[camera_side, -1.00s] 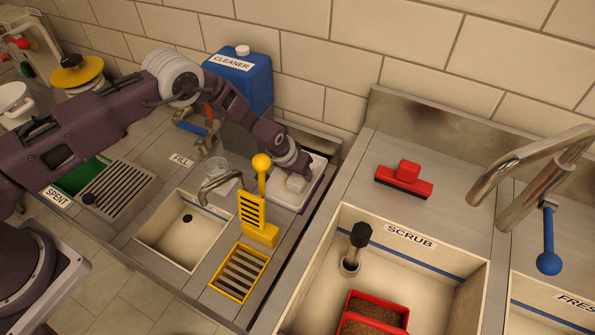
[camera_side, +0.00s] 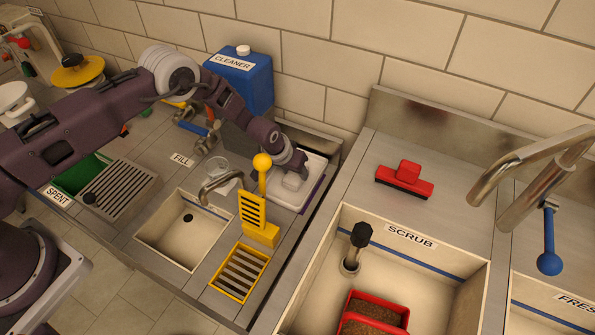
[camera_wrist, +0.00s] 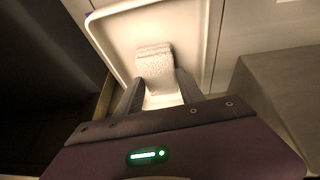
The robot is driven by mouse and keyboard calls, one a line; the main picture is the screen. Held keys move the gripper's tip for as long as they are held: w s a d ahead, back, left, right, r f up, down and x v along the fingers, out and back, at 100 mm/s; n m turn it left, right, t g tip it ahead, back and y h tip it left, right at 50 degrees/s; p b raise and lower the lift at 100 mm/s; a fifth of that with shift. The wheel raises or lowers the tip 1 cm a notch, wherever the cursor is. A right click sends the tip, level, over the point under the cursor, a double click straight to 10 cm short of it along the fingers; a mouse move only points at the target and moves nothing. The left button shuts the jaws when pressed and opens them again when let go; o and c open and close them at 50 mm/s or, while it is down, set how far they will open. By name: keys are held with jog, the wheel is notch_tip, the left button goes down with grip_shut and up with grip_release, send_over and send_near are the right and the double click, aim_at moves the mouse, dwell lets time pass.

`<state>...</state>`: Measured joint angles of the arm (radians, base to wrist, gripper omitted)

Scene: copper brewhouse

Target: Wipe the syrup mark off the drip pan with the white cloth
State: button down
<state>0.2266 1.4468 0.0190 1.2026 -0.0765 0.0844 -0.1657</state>
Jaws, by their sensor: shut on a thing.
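The drip pan (camera_side: 313,180) is a pale, shallow, rounded tray on the steel counter near the back wall. It also fills the upper part of the wrist view (camera_wrist: 112,42). The white cloth (camera_wrist: 154,62) is a thick textured pad, and my gripper (camera_wrist: 158,90) is shut on it. The cloth (camera_side: 292,182) is down in the pan, apparently on or just above its floor. No syrup mark can be made out on the visible pan floor; any part under the cloth or gripper is hidden.
A yellow upright slotted piece with a ball top (camera_side: 262,162) stands just left of the pan. The blue cleaner jug (camera_side: 240,82) is behind my arm. A faucet (camera_side: 220,184) and small basin lie to the left.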

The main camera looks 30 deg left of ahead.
jog(key=shift+s+d, duration=0.1)
jog(key=shift+d, duration=1)
jog(key=shift+r, duration=0.1)
jog(key=shift+r, duration=0.9)
